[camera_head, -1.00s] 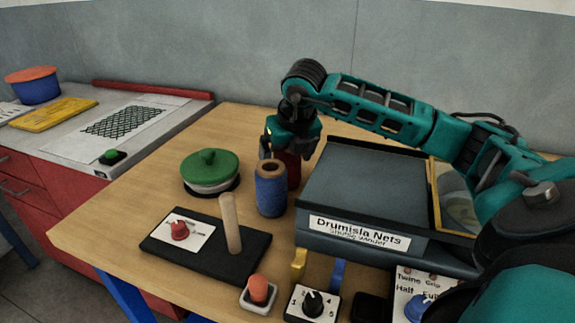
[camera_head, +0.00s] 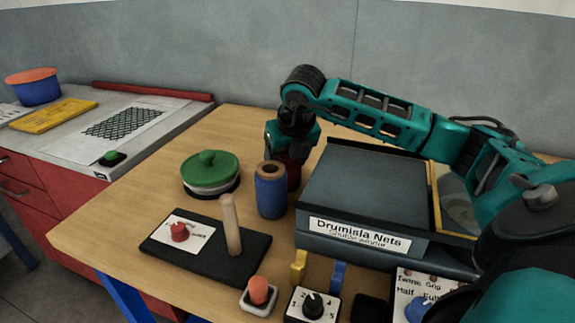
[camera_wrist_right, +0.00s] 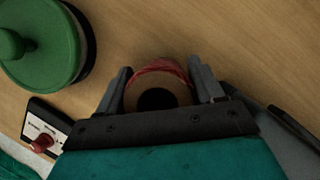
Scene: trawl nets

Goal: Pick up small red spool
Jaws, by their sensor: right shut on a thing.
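The small red spool (camera_head: 294,172) stands on the wooden table behind the blue spool (camera_head: 270,190), which hides part of it. In the right wrist view the red spool (camera_wrist_right: 158,78) shows from above, with its dark centre hole, between my two fingers. My right gripper (camera_wrist_right: 160,88) is shut on it, one finger at each side. In the head view my right gripper (camera_head: 291,150) comes down on the spool from above, and its fingertips are mostly hidden. My left gripper is in neither view.
The grey Drumisla Nets box (camera_head: 365,190) stands close to the right of the spools. A green-lidded round pot (camera_head: 210,170) is to the left. A black base with a wooden peg (camera_head: 231,225) is in front. The table behind the pot is clear.

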